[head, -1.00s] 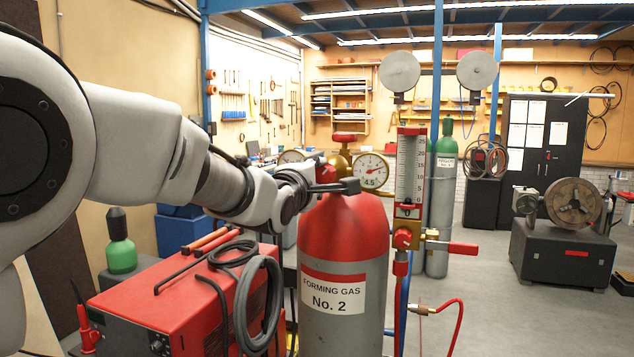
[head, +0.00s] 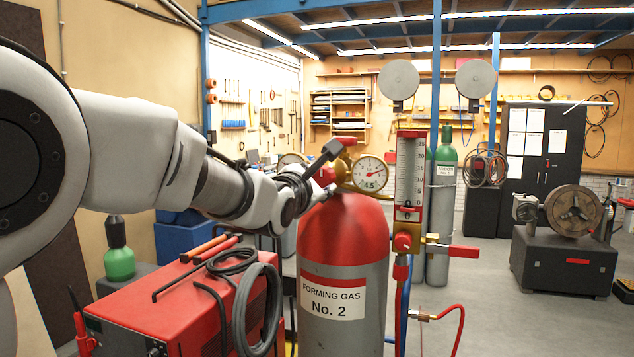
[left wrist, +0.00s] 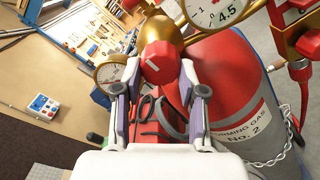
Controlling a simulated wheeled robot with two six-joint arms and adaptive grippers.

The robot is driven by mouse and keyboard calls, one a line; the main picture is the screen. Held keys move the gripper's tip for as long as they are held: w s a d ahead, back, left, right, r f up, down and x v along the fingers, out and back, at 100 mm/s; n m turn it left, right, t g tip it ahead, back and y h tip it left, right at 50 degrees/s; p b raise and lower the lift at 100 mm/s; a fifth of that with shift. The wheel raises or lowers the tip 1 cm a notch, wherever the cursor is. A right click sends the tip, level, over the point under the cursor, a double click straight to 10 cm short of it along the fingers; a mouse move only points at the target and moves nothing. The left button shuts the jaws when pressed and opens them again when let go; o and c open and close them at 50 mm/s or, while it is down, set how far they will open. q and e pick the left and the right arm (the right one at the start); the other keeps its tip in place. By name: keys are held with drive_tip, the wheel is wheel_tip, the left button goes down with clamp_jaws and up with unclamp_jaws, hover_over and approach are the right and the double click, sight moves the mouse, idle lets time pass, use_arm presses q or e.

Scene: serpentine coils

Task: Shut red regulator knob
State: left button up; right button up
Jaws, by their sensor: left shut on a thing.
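The red regulator knob (left wrist: 160,68) sits at the front of a brass regulator (head: 343,168) on top of the red and grey gas cylinder (head: 342,230) labelled "FORMING GAS No. 2". My left gripper (head: 326,166) is shut on the knob, and in the left wrist view (left wrist: 160,88) its two fingers lie on either side of it. In the head view one finger slants up to the right and the knob is partly hidden. A round gauge (head: 370,173) marked 4.5 is right of the knob. My right gripper is not in view.
A second gauge (left wrist: 116,72) is beside the knob. A red handwheel (head: 347,140) is above the regulator. A flowmeter (head: 409,180) with a red lever (head: 464,251) stands to the right. A red welding machine (head: 190,300) with coiled cable is below my arm.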

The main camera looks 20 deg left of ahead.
use_arm(q)
drive_tip(key=shift+r, duration=0.25)
drive_tip(key=o, duration=1.1)
drive_tip(key=shift+o, duration=0.2)
drive_tip(key=shift+w+f, duration=0.15)
drive_tip(key=shift+f, duration=0.05)
